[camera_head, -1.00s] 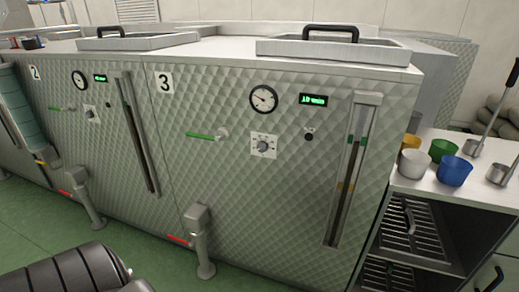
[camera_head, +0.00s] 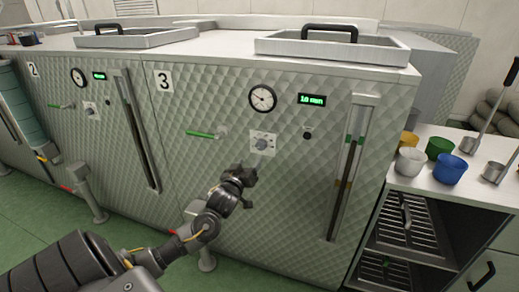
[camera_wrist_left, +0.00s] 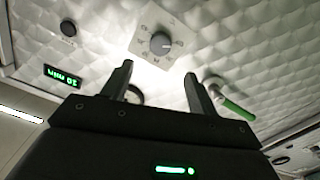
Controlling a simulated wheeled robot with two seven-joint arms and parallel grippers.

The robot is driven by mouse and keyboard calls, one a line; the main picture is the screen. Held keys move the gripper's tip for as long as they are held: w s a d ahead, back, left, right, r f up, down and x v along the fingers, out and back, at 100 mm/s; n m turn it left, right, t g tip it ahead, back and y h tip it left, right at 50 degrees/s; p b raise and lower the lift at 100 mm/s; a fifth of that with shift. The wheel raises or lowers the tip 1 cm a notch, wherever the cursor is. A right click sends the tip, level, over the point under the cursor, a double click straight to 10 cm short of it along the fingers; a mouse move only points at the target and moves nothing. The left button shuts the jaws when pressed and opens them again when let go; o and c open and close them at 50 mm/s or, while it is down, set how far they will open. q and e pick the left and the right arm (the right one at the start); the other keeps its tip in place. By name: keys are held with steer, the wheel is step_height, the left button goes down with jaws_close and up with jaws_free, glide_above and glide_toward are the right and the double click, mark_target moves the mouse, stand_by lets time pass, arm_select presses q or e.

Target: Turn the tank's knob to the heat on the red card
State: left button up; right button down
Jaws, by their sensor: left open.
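Tank 3 (camera_head: 215,200) has a grey round knob (camera_head: 261,144) on a white square dial plate below a gauge. In the left wrist view the knob (camera_wrist_left: 160,43) appears with marks around it; they are too small to read surely. My left gripper (camera_head: 252,168) is just below and in front of the knob in the head view. Its two fingers (camera_wrist_left: 158,70) are apart and empty, with the knob beyond the gap and no visible contact. I cannot make out a red card. My right gripper is out of view.
A gauge (camera_head: 262,98), a green "10 min" display (camera_head: 312,100), a green-handled tap (camera_head: 203,134) and a tall sight tube (camera_head: 351,165) surround the knob. Coloured cups, including a blue one (camera_head: 450,168), stand on the right counter. Tank 2 (camera_head: 60,130) is at left.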

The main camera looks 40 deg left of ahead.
mark_target(261, 147)
arm_select(q)
steer(key=p+x, duration=0.1)
steer(key=x, duration=0.9)
steer(key=shift+w+a+f, duration=0.1)
steer(key=shift+w+a, duration=0.05)
steer(key=shift+w, duration=0.2)
steer(key=c, duration=1)
